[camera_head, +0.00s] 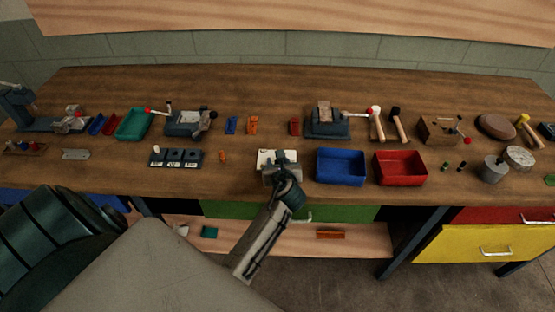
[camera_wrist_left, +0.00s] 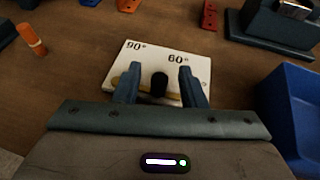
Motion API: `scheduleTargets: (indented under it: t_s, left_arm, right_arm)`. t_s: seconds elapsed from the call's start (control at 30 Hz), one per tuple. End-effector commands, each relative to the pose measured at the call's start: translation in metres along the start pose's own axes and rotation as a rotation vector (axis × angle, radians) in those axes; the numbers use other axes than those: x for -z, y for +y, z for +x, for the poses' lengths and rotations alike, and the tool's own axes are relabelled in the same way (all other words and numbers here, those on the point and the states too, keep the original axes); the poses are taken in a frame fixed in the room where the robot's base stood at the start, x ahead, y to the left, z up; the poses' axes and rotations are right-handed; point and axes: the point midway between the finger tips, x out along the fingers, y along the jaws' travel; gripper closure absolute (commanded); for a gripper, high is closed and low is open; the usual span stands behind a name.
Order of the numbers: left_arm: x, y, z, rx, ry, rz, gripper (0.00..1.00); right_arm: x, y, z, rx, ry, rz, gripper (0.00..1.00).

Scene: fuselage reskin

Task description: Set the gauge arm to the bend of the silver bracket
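The gauge is a white plate (camera_wrist_left: 152,64) marked 90° and 60°, lying flat on the bench; it also shows in the head view (camera_head: 264,156). A black knob (camera_wrist_left: 159,84) stands on it, with part of a brass-coloured arm (camera_wrist_left: 124,81) low on the plate, mostly hidden by my fingers. My left gripper (camera_wrist_left: 160,78) is open, its blue fingers on either side of the knob with gaps; it also shows in the head view (camera_head: 281,166). A small silver plate with holes (camera_head: 75,154) lies far left; I cannot tell whether it is the silver bracket. My right gripper is not in view.
A blue bin (camera_head: 341,180) and a red bin (camera_head: 400,182) stand right of the gauge. Clamping fixtures (camera_head: 188,122) and (camera_head: 327,128) stand behind. Bare wood surrounds the gauge's back side.

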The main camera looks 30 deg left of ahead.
Motion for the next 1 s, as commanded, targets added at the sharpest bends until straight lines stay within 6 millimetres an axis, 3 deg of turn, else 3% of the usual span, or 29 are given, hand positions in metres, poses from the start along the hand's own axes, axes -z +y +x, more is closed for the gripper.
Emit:
scheduleTargets:
  t_s: [0.4, 0.6, 1.0]
  left_arm:
    - [0.0000, 0.0003, 0.0088, 0.000, 0.001, -0.002, 0.65]
    - [0.0001, 0.0003, 0.0087, -0.001, 0.001, -0.001, 1.00]
    - [-0.0009, -0.0005, 0.0106, -0.043, 0.002, -0.018, 1.00]
  right_arm:
    - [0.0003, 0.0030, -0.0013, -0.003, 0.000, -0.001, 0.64]
    - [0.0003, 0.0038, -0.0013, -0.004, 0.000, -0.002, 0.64]
    - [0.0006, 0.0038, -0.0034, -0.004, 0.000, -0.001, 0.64]
